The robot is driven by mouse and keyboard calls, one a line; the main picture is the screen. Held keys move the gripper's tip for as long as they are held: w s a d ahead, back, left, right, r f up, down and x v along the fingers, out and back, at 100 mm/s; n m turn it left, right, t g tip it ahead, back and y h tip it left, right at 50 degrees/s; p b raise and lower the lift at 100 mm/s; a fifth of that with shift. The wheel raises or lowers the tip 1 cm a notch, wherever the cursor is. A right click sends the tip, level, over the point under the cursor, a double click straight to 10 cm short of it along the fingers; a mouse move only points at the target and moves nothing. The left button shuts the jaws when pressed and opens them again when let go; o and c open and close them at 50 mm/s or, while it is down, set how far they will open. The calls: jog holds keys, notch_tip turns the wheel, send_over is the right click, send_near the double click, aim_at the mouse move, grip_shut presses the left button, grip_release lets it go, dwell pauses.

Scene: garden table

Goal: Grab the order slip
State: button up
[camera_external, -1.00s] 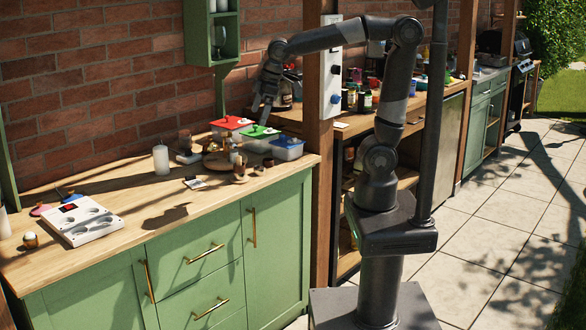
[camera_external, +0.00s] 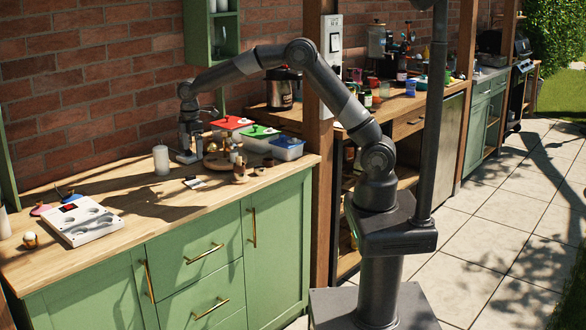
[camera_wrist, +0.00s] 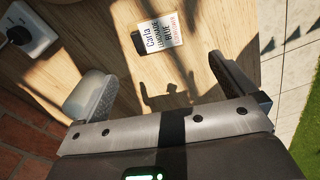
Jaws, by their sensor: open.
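The order slip (camera_wrist: 160,33) is a small printed card with "Carla" and "BLUE" legible on it. It lies flat on the wooden counter, with a dark piece at its left edge. A small pale card that may be this slip lies near the counter's middle in the external view (camera_external: 194,183). My gripper (camera_wrist: 155,68) is open and empty, its two fingers wide apart. The slip shows beyond the fingertips, between their lines, apart from them. In the external view my gripper (camera_external: 187,157) hangs low over the back of the counter, right of a white candle (camera_external: 161,161).
Lidded containers with red (camera_external: 231,123), green (camera_external: 259,132) and blue (camera_external: 287,143) tops stand to the right. Small wooden items (camera_external: 238,165) stand near the card. A wooden post (camera_external: 319,150) rises at the counter's right end.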

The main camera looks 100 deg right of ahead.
aim_at(194, 183)
jog(key=f, duration=1.1)
jog(key=shift+w+d+f, duration=0.2)
jog(key=shift+d+f, duration=0.1)
jog(key=shift+f, duration=0.05)
jog(key=shift+c, duration=0.2)
jog(key=c, duration=0.8)
